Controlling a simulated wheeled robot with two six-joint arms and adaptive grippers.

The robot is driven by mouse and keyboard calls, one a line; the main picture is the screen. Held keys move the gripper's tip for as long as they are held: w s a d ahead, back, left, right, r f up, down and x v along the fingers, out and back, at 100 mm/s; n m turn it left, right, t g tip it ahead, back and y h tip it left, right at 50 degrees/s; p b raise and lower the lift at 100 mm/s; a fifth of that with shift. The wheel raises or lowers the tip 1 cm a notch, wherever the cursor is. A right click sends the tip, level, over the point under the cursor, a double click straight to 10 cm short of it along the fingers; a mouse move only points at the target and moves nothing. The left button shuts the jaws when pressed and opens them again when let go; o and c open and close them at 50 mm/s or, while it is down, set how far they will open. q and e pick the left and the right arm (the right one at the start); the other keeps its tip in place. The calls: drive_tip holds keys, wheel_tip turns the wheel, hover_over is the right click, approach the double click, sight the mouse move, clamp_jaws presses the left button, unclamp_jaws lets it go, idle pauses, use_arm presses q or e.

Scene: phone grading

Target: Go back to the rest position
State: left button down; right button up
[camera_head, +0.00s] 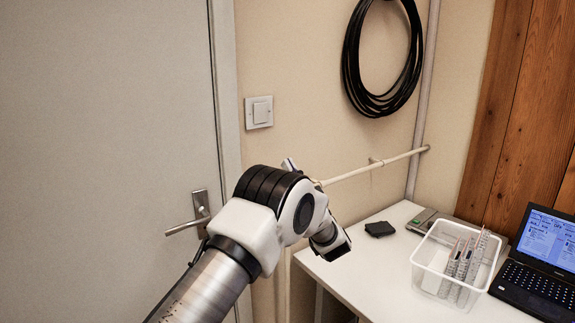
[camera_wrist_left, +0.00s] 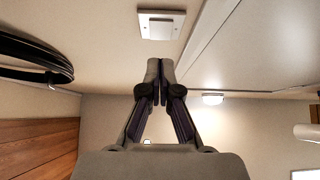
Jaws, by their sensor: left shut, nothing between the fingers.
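My left arm comes in from the lower left in the head view and bends at a white and black joint. My left gripper (camera_wrist_left: 156,70) is shut and empty in the left wrist view, its fingertips together. They point at the wall near the white light switch (camera_wrist_left: 161,24), with nothing held. In the head view the gripper's fingers are mostly hidden behind my own arm. My right gripper shows in neither view.
The white table (camera_head: 372,279) stands at the lower right. On it are a clear bin (camera_head: 428,283) with several upright items, a dark flat object (camera_head: 380,229), a scale (camera_head: 424,219) and a laptop (camera_head: 540,250). A grey door (camera_head: 100,120) with a handle (camera_head: 187,226) is at left. A black cable coil (camera_head: 352,70) hangs above.

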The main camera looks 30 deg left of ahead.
use_arm(q)
drive_tip(key=s+d+f+m+t+h, duration=0.1)
drive_tip(key=s+f+m+h, duration=0.3)
drive_tip(key=f, duration=0.8)
drive_tip(key=s+d+f+m+t+h, duration=0.1)
drive_tip(key=s+f+m+h, duration=0.35)
drive_tip(key=f, duration=0.75)
drive_tip(key=s+d+f+m+t+h, duration=0.1)
drive_tip(key=s+d+f+m+h, duration=0.1)
drive_tip(key=f+m+h, duration=0.8)
drive_tip(key=s+d+f+n+g+h, duration=0.1)
drive_tip(key=s+d+f+n+g, duration=0.15)
drive_tip(key=s+f, duration=0.55)
drive_tip(key=s+d+f+n+g+h, duration=0.1)
drive_tip(key=s+d+f+g+h, duration=0.2)
drive_tip(key=s+f, duration=0.5)
drive_tip(key=s+d+n+g, duration=0.1)
drive_tip(key=s+g, duration=0.3)
drive_tip(key=s, duration=0.5)
drive_tip(key=s+d+r+n+g+h, duration=0.1)
drive_tip(key=s+d+g, duration=0.2)
drive_tip(key=s, duration=0.5)
drive_tip(key=shift+s+d+g, duration=0.35)
drive_tip(key=shift+s, duration=0.05)
drive_tip(key=shift+r, duration=0.1)
